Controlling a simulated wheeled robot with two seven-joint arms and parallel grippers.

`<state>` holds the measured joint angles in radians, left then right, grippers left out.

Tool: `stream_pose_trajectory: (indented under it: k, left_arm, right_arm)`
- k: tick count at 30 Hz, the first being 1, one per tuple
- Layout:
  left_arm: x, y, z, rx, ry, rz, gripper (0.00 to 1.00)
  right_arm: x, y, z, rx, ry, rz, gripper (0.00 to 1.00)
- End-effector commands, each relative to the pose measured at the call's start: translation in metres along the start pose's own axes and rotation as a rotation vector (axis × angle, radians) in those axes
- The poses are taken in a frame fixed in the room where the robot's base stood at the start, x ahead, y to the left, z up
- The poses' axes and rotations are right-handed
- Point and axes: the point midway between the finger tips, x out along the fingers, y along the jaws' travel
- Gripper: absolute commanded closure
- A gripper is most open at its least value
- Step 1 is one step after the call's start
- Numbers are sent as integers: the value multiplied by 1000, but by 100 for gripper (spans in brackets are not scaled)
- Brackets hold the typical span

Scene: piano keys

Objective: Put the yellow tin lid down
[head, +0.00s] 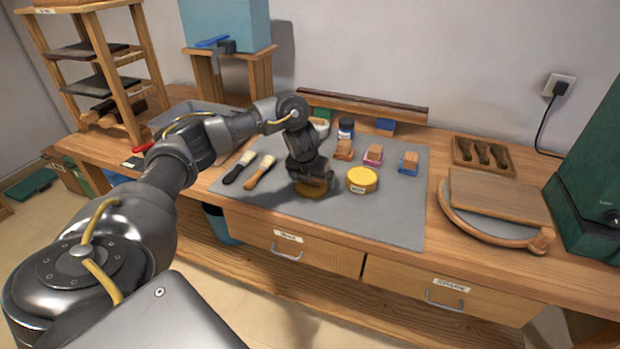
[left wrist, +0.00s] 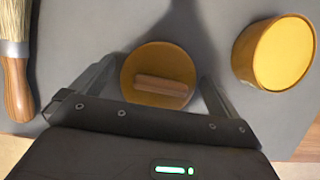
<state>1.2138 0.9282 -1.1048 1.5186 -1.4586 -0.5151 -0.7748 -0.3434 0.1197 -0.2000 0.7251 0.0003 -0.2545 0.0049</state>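The yellow tin lid (head: 312,190) is a round, brownish-yellow disc with a short wooden bar across its top. It is low at the front of the grey mat, under my left gripper (head: 316,182), which partly hides it in the head view. In the left wrist view the lid (left wrist: 142,92) is between the two spread fingers of my left gripper (left wrist: 160,78), with a narrow gap showing beside it. The fingers look open. A round yellow tin (head: 362,179) with a label stands on the mat just right of the lid; it also shows in the left wrist view (left wrist: 275,52).
Two brushes (head: 259,171) lie left of the gripper. Several small wood-topped blocks (head: 373,154) and a dark jar (head: 346,129) stand behind. The mat's front right part (head: 395,215) is clear. A round board (head: 495,215) lies right of the mat.

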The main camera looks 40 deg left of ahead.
Motion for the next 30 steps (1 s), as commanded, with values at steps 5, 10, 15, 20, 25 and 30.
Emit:
stream_pose_trajectory:
  k: [5,10,15,20,25,30]
  left_arm:
    - [-6,0,0,3,-4,0,0]
    - [-41,0,3,4,-6,-1,0]
    - [-80,0,2,3,-5,0,0]
    - [-105,0,2,2,-3,0,0]
    - [-118,0,1,1,-2,0,0]
    - [-120,0,0,1,0,0,0]
  right_arm:
    - [1,4,0,-3,-5,9,64]
    - [-13,4,-3,-1,-20,13,64]
    - [-31,7,-7,5,-15,12,64]
    - [-40,-9,-1,10,-26,-11,64]
    - [-45,-29,-2,14,-23,-34,64]
    - [-46,-31,-3,13,-20,-37,64]
